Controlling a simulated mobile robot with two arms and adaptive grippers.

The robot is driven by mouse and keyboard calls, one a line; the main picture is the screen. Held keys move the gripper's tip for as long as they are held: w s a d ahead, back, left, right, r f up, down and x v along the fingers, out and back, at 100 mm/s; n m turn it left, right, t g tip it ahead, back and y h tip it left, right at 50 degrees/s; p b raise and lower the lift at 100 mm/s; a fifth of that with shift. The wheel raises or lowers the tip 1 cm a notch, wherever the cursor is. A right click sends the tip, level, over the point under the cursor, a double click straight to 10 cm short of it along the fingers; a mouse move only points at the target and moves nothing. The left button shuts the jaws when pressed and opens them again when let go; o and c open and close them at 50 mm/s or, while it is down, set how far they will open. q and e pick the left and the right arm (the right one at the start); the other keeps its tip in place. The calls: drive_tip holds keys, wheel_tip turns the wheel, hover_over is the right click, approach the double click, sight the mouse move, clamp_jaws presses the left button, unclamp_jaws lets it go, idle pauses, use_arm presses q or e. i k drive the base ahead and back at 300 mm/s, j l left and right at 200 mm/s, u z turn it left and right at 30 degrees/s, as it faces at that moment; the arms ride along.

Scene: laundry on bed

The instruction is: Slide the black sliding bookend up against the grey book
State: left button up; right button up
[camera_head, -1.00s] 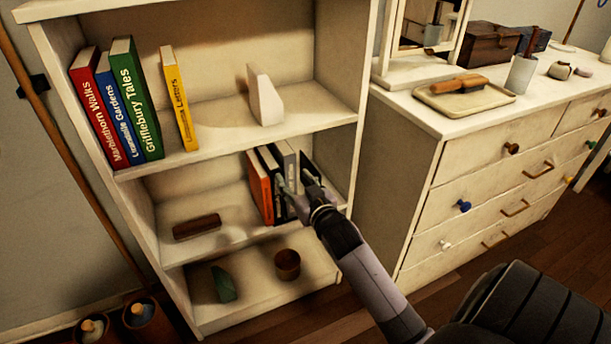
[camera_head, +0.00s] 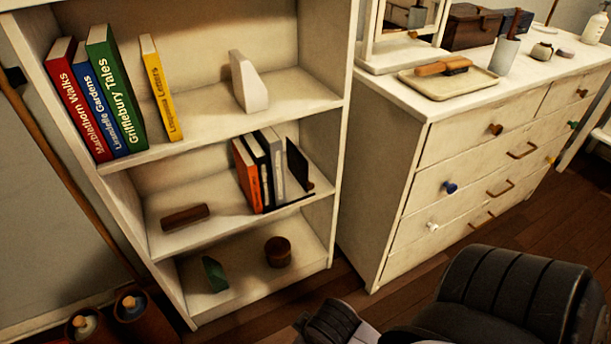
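The black sliding bookend (camera_head: 297,165) stands upright on the middle shelf of the white bookcase, to the right of the grey book (camera_head: 274,160). Its upright plate is apart from the grey book, with a gap between them. A thin dark base strip runs along the shelf front below the books. The grey book stands at the right end of a row with an orange book (camera_head: 247,175) and a black book (camera_head: 260,165). My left gripper is not in view.
A brown block (camera_head: 185,217) lies left on the middle shelf, with bare shelf between it and the books. The upper shelf holds several books and a white bookend (camera_head: 248,82). A drawer chest (camera_head: 400,190) stands to the right.

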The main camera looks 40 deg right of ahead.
sight(298, 165)
drive_tip(key=z, duration=1.3)
